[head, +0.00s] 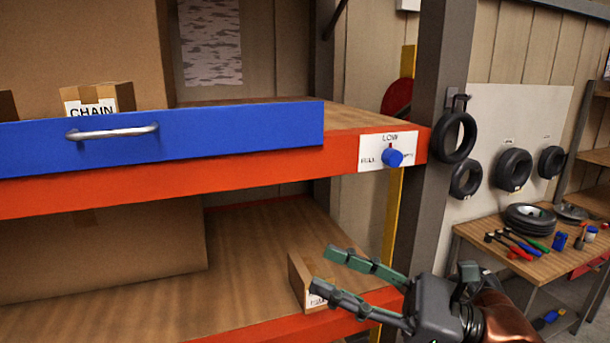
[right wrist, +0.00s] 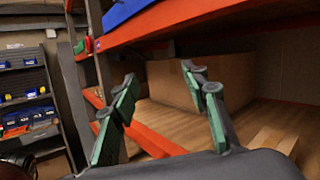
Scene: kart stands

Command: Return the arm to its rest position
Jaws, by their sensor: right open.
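My right gripper (head: 335,278) is in the lower right of the head view, in front of the lower shelf. Its two fingers are spread apart with nothing between them. In the right wrist view its green-padded fingers (right wrist: 165,115) also stand apart and empty, with the orange shelf edge behind them. My left gripper is not in either view.
A blue drawer front (head: 190,135) and a blue knob (head: 392,158) are on the upper orange shelf edge. A small box (head: 299,278) sits on the lower shelf, close behind my right fingers. A grey post (head: 437,110) stands right. A tool table (head: 500,245) is beyond.

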